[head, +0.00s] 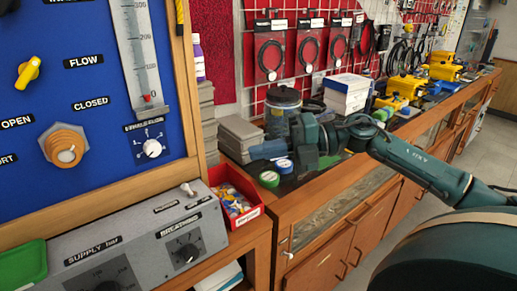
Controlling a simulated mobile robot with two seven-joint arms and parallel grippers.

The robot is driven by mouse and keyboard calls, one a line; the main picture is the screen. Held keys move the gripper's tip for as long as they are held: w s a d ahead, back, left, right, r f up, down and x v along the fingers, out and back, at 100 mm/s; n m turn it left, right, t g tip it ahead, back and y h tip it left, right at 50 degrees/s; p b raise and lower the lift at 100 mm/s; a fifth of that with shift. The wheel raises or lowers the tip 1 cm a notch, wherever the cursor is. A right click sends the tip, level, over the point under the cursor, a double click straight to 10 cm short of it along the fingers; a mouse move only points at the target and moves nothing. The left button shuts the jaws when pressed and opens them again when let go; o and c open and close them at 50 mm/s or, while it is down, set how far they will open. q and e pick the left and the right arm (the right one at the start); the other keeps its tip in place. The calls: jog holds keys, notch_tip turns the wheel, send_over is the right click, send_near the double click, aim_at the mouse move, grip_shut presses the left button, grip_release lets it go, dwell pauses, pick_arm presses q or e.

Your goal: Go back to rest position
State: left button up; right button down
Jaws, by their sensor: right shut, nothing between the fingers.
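My right arm comes in from the right, and my right gripper (262,150) is held over the wooden side bench, pointing left. It is shut and empty. It is beside the stacked grey blocks and in front of a dark lidded canister (284,103). It touches nothing that I can make out. My left gripper is out of view. The blue test panel (95,125) stands at the left, with a yellow FLOW knob (28,72) and a brass-coloured fitting (64,147).
A grey console (140,240) with dials and a red bin (236,197) of small parts lie below the panel. Green tape (268,179) and a white box (348,90) are on the side bench (285,208). Yellow tools stand farther back. Floor shows at the right.

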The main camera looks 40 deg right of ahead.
jog(key=shift+f, duration=0.1)
jog(key=s+a+f+m+t+h+p, duration=0.15)
jog(key=f+m+t+h, duration=0.25)
jog(key=f+m, duration=0.6)
jog(key=s+a+f+m+t+h+p, duration=0.1)
jog(key=a+f+m+t+h, duration=0.25)
jog(key=f+m, duration=0.65)
jog(key=s+a+f+m+g+h+p, duration=0.1)
jog(key=s+a+f+m+g+h, duration=0.2)
jog(key=s+a+f+m+g, duration=0.2)
jog(key=s+a+f+m, duration=0.3)
jog(key=s+a+f, duration=0.3)
jog(key=f, duration=0.1)
jog(key=shift+a, duration=0.35)
